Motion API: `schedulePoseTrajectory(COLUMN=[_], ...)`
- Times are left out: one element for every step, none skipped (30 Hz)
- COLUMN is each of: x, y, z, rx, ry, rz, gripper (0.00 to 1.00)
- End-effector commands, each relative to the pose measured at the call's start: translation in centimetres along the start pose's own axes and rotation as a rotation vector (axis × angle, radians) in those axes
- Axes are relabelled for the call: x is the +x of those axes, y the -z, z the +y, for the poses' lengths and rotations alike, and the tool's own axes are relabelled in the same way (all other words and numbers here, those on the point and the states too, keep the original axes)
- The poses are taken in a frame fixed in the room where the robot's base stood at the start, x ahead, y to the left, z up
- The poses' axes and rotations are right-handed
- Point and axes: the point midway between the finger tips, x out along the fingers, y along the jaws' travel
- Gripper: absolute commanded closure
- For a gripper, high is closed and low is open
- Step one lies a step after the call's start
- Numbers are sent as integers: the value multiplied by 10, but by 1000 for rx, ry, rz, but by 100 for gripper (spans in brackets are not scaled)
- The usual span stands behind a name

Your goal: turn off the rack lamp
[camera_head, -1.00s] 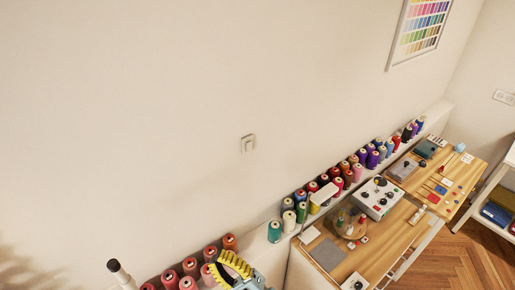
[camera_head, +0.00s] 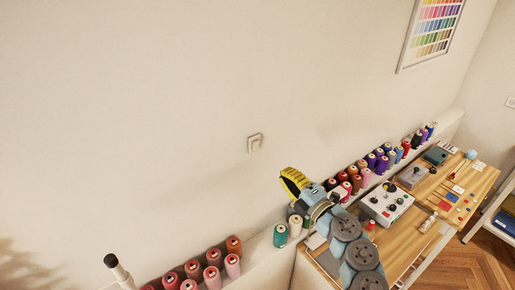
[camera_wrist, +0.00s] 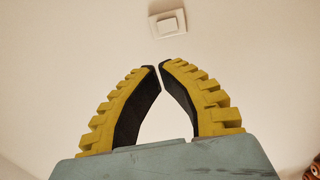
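A white wall switch (camera_head: 254,143) is on the bare wall above the thread shelf. In the wrist view the switch (camera_wrist: 168,23) is at the top centre, just beyond my fingertips, and its rocker plate shows. My gripper (camera_head: 288,176) is below and to the right of the switch in the head view, in front of the wall. In the wrist view its yellow and black fingers (camera_wrist: 160,66) curve in until their tips nearly meet, with nothing between them. They look apart from the switch. I cannot make out the rack lamp for certain.
Thread spools (camera_head: 193,270) stand in rows along the white shelf (camera_head: 262,255) under the wall. A wooden worktable (camera_head: 425,215) with a control box (camera_head: 386,202) is at the right. A colour chart (camera_head: 432,35) hangs at the upper right. The wall around the switch is clear.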

Motion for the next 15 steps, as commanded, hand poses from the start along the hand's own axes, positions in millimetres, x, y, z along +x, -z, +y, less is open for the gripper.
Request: schedulePoseTrajectory(x=[0,0,0,0,0,0,0,0,0,1,2,4,6,8,12], y=[-1,-1,0,0,0,0,0,0,0,0,0,0,0,0,0], z=[0,0,0,0,0,0,0,0,0,0,1,1,2,2,3], rx=[-1,-1,-1,-1,0,0,0,0,0,0,0,0,0,0,1], ry=[0,0,0,0,0,0,0,0,0,0,-1,-1,-2,-2,-3], rz=[-2,-2,-1,-1,-1,-1,-1,-1,-1,-1,0,0,0,0,1], gripper=[100,100,100,100,100,100,100,100,100,100,100,100,100,100,100])
